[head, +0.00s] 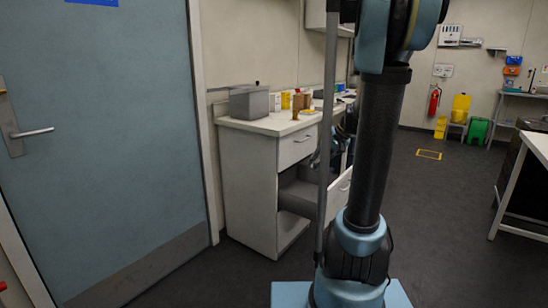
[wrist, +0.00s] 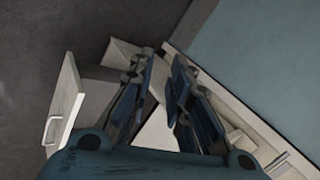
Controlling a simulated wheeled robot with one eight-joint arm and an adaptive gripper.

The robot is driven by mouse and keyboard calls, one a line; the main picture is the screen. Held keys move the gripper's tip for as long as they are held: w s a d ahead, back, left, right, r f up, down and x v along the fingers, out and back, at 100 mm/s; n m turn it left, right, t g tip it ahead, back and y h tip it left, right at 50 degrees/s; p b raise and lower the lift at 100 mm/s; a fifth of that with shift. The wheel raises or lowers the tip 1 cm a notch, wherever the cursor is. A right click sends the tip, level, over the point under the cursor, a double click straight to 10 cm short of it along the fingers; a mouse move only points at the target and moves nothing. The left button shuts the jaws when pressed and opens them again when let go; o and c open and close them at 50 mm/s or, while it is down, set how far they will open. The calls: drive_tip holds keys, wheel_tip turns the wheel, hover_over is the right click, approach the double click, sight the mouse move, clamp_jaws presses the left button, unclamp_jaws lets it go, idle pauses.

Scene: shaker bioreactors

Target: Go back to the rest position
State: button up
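My gripper (wrist: 163,62) shows in the wrist view with its two dark blue fingers apart. Nothing is seen held between them. The white cabinet's pulled-out drawer (head: 300,196) is in the middle of the head view. In the wrist view, the drawer front (wrist: 66,105) with its handle is to the left of the fingers. My arm stands in front of the cabinet in the head view and hides part of the drawer.
The white cabinet (head: 247,190) carries a grey bin (head: 249,103) and several small containers. A closed blue door (head: 110,140) is on the left. A white table (head: 537,147) stands at the right. The dark floor (head: 435,210) between is clear. A fire extinguisher (head: 434,102) hangs at the back.

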drive_tip(key=s+d+f+n+h, duration=0.1)
drive_tip(key=s+f+h, duration=0.2)
drive_tip(key=s, duration=1)
drive_tip(key=s+d+f+n+h, duration=0.1)
drive_tip(key=s+f+n+h, duration=0.1)
drive_tip(key=s+f, duration=0.5)
drive_tip(key=s+h, duration=0.1)
drive_tip(key=s, duration=0.5)
drive_tip(key=shift+d+g, duration=0.3)
drive_tip(key=shift+d, duration=0.15)
